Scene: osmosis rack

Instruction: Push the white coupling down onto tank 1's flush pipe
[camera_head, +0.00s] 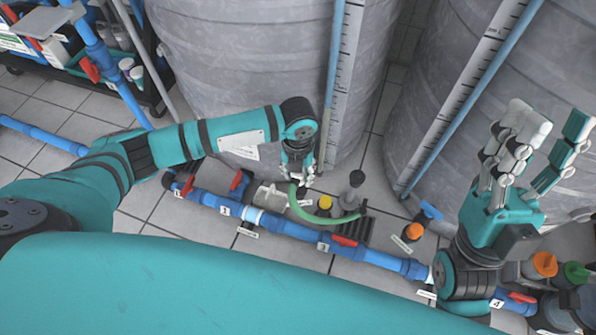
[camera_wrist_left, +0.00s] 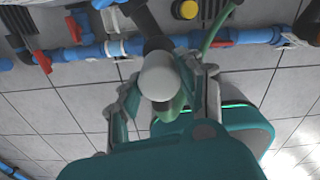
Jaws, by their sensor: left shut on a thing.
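My left gripper (camera_head: 297,172) points down in front of the left grey tank, above the blue pipe line. In the left wrist view it (camera_wrist_left: 165,95) is shut on a pale, round-ended white coupling (camera_wrist_left: 158,78), with green showing below it. A dark upright part (camera_wrist_left: 147,25) lies just beyond the coupling; I cannot tell whether they touch or whether this is the flush pipe. A green hose (camera_head: 312,217) curves from below the gripper to the right. My right gripper (camera_head: 525,165) is open and empty at the right, fingers spread upward.
The blue pipe line (camera_head: 285,227) has red-handled valves (camera_head: 345,240) and number tags. A yellow cap (camera_head: 325,202) and an orange cap (camera_head: 413,230) stand near it. Two large grey tanks (camera_head: 245,70) stand behind. A trolley (camera_head: 150,90) is at the upper left; tiled floor lies between.

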